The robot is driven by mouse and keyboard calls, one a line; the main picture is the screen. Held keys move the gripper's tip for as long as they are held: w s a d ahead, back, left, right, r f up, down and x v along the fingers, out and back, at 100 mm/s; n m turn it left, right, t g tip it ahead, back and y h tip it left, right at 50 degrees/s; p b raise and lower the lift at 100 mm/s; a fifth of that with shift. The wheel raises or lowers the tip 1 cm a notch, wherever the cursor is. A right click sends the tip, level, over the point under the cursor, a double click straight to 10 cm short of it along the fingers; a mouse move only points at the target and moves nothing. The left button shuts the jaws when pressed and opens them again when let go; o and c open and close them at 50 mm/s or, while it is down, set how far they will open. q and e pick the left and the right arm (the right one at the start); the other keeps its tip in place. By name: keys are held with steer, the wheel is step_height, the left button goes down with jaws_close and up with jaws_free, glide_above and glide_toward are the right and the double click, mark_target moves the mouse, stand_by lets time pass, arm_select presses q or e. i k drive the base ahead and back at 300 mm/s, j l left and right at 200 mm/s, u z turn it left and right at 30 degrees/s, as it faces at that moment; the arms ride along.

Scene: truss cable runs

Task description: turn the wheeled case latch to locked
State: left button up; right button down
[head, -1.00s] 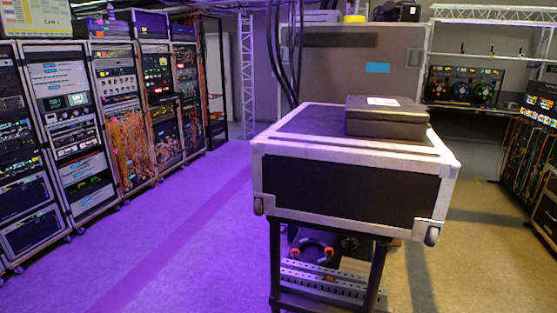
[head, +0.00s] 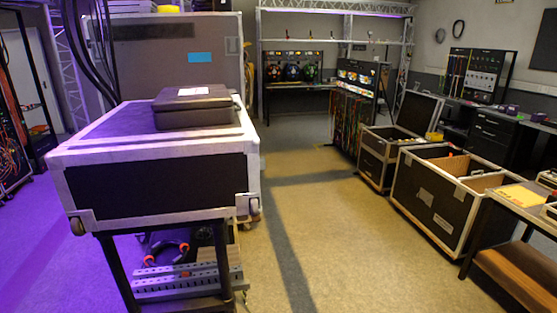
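A black flight case with pale metal edging (head: 155,188) stands at the left in the head view, on a dark stand with a shelf below. Neither gripper is in view.
A dark flat box (head: 194,112) lies on the left case. A table with yellow sheets (head: 515,195) stands at the right edge. A patch rack (head: 357,110) stands at the back. Open floor (head: 330,235) runs between the left case and the right cases.

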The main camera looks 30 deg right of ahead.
mark_target(263, 164)
steer(key=k+l, duration=0.1)
steer(key=l, duration=0.3)
steer(key=k+l, duration=0.1)
steer(key=l, duration=0.3)
steer(key=k+l, duration=0.1)
steer(key=l, duration=0.3)
steer(key=k+l+z, duration=0.1)
steer(key=l, duration=0.3)
steer(key=k+l, duration=0.1)
steer(key=l, duration=0.3)
